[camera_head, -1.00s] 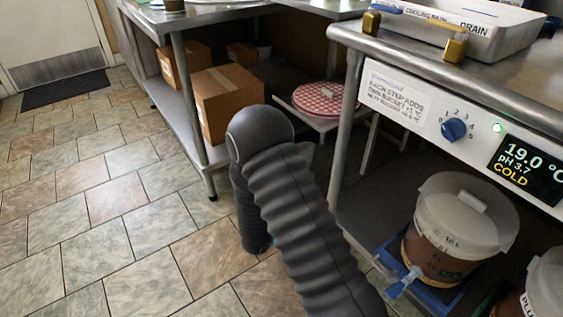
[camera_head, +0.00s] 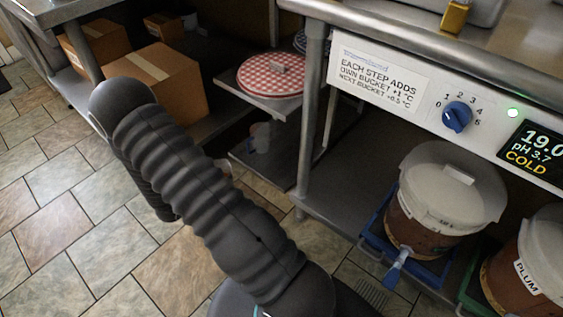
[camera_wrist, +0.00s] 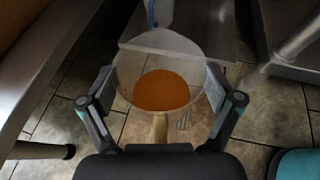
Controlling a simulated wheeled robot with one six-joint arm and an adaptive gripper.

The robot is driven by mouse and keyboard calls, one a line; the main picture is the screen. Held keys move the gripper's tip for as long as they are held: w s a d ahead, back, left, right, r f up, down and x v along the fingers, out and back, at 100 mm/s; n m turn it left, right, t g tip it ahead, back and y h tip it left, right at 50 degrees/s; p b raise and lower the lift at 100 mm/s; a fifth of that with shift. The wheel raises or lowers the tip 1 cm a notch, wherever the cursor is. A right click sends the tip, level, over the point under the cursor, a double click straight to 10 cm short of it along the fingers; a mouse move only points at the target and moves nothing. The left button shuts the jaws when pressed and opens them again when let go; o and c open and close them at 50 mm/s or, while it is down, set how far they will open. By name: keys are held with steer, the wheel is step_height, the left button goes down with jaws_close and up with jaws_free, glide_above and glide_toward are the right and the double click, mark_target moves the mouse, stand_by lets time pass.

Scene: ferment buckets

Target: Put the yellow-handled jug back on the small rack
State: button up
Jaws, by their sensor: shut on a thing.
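In the wrist view a clear jug (camera_wrist: 125,65) with orange-brown liquid (camera_wrist: 162,90) in it sits between the fingers of my gripper (camera_wrist: 161,85). The fingers press on its left and right sides. Its short dull-yellow handle (camera_wrist: 160,128) points toward my palm. The jug is over the tiled floor. In the head view my arm hides most of the gripper and jug. A small two-level metal rack (camera_head: 278,104) stands between the two benches. Its top holds a red-checked round item (camera_head: 270,75); its lower level (camera_head: 285,165) is shaded, with a pale vessel (camera_head: 259,137) on it.
Cardboard boxes (camera_head: 160,90) sit on the left bench's low shelf. A steel bench with a control panel (camera_head: 375,77) and a blue knob (camera_head: 457,117) is on the right. Lidded buckets (camera_head: 440,190) stand below it; one has a blue tap. The floor at left is clear.

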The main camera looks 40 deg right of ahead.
steer(key=s+d+f+m+g, duration=0.1)
steer(key=d+f, duration=0.2)
steer(key=d, duration=1.1)
steer(key=s+d+f+m+g, duration=0.1)
steer(key=d+f+m+g, duration=0.1)
steer(key=d, duration=1.3)
steer(key=shift+s+f+h, duration=0.25)
steer(key=shift+f+h, duration=0.15)
steer(key=shift+f, duration=0.1)
steer(key=shift+f, duration=0.25)
steer(key=o, duration=1.5)
steer(key=shift+a+r, duration=0.1)
steer(key=shift+r, duration=0.1)
